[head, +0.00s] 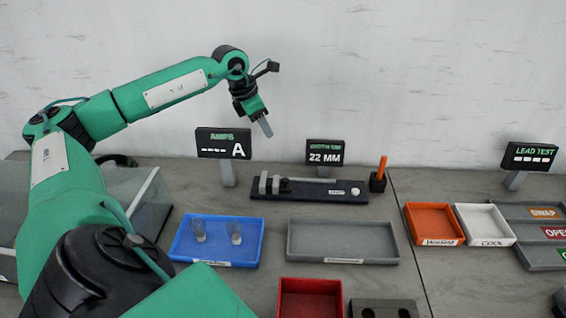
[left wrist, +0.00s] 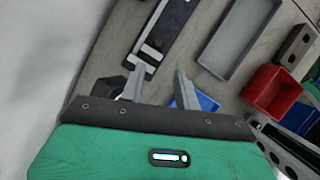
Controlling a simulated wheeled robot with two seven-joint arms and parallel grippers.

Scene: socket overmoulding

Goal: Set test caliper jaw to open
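The test caliper (head: 320,196) is a dark flat base with a grey rail, upright grey jaws (head: 269,185) at its left end and a white round knob (head: 355,191) at its right. The jaws stand a small gap apart. The display behind it (head: 325,153) reads 22 MM. My left gripper (head: 265,128) is above and behind the caliper's left end, touching nothing. In the left wrist view its fingers (left wrist: 160,88) are apart and empty, and the caliper (left wrist: 168,32) lies beyond them. My right gripper is not in view.
In front are a blue tray (head: 215,262) with two clear pieces and an empty grey tray (head: 343,242). A wall is behind.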

